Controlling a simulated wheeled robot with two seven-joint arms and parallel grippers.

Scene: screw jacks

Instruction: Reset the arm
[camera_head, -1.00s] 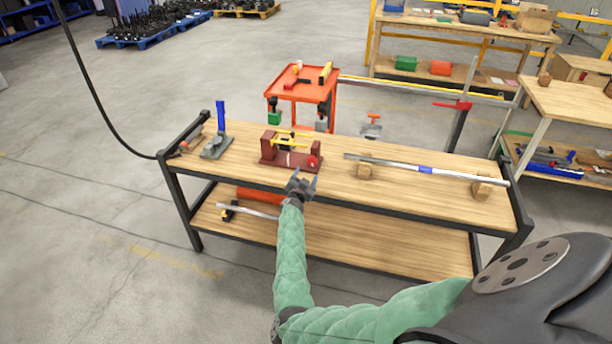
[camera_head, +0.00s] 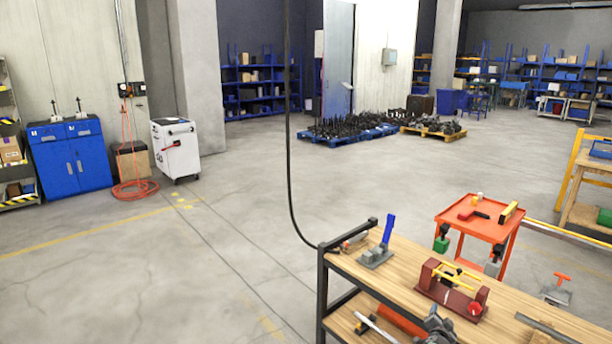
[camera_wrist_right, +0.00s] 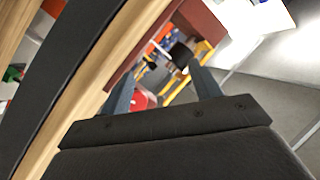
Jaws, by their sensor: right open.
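My right gripper (camera_head: 438,322) shows at the bottom edge of the head view, just in front of the workbench (camera_head: 400,262). In the right wrist view its two fingers (camera_wrist_right: 163,88) stand apart with nothing held between them. Past the fingers are parts of a dark red fixture with a yellow bar. This red fixture (camera_head: 452,290) stands on the bench in the head view, with a red round end at its right. The gripper is on its near side and appears apart from it. My left gripper is not in view.
A small grey jack with a blue handle (camera_head: 378,252) stands at the bench's left end. An orange cart (camera_head: 481,226) is behind the bench. A black cable (camera_head: 289,150) hangs down to the bench's left corner. Open floor (camera_head: 240,225) lies left of the bench.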

